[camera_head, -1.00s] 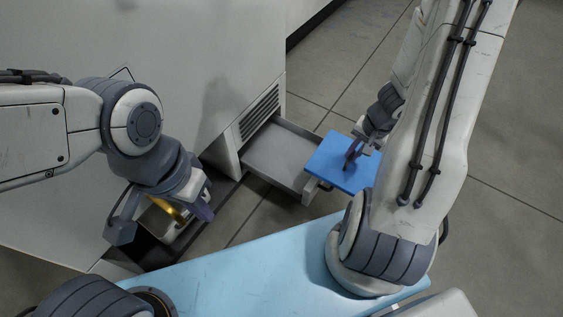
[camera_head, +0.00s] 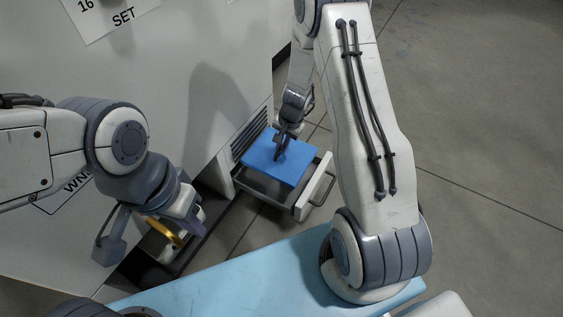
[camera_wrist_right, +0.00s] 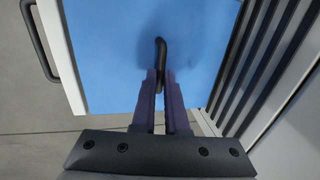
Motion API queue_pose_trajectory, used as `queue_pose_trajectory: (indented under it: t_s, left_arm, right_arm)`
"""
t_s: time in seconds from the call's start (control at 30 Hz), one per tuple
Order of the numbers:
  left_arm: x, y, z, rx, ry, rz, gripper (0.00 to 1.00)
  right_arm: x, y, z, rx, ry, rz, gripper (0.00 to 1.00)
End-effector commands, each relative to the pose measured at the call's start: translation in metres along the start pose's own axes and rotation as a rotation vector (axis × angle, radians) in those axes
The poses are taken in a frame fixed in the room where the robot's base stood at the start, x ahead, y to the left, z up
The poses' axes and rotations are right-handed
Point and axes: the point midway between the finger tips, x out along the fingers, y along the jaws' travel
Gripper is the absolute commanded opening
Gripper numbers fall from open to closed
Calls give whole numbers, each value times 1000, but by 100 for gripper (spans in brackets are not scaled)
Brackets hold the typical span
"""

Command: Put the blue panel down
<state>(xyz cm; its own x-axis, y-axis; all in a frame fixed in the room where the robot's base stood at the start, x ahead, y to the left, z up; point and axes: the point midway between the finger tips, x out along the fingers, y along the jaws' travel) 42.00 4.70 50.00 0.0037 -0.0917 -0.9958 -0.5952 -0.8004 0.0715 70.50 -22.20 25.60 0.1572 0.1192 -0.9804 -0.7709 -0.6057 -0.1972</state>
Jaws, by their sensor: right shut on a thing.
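The blue panel (camera_head: 282,160) is a flat square with a dark handle (camera_wrist_right: 160,60) on top. It is over the pulled-out drawer (camera_head: 300,203) of the white machine; I cannot tell whether it rests on the drawer or is just above it. It also fills much of the right wrist view (camera_wrist_right: 115,50). My right gripper (camera_head: 279,154) is shut on the panel's handle, and its purple fingers (camera_wrist_right: 166,88) show around it. My left gripper (camera_head: 194,222) is at the lower left, beside a gold-coloured ring-like part (camera_head: 163,231). I cannot tell whether it is open or shut.
The white machine (camera_head: 215,60) stands at the left and back, with a dark vent (camera_head: 252,132) beside the panel. A dark open recess (camera_head: 150,262) lies below my left gripper. Grey floor (camera_head: 480,150) is clear at the right.

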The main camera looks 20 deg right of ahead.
Motion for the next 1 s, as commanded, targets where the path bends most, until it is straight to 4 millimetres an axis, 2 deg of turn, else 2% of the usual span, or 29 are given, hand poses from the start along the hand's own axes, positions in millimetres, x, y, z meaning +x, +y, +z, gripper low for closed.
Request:
queue_pose_trajectory:
  t_s: [0.03, 0.3, 0.57, 0.77, 1.0]
  left_arm:
    - [19, -2, 2, 0, -3, 0, 0]
    - [54, -4, 4, 0, -3, 0, 0]
    - [64, -5, 4, 0, -3, 0, 0]
    - [87, -6, 6, 0, -3, 0, 0]
    - [87, -6, 6, 0, -3, 0, 0]
  right_arm:
    - [21, 6, 0, 5, -2, 3, 0]
    - [65, 15, 0, 4, -1, 2, 0]
    - [78, 18, 0, 4, -1, 2, 0]
    - [105, 24, 0, 4, -1, 2, 0]
    - [105, 20, 0, 3, 0, 2, 0]
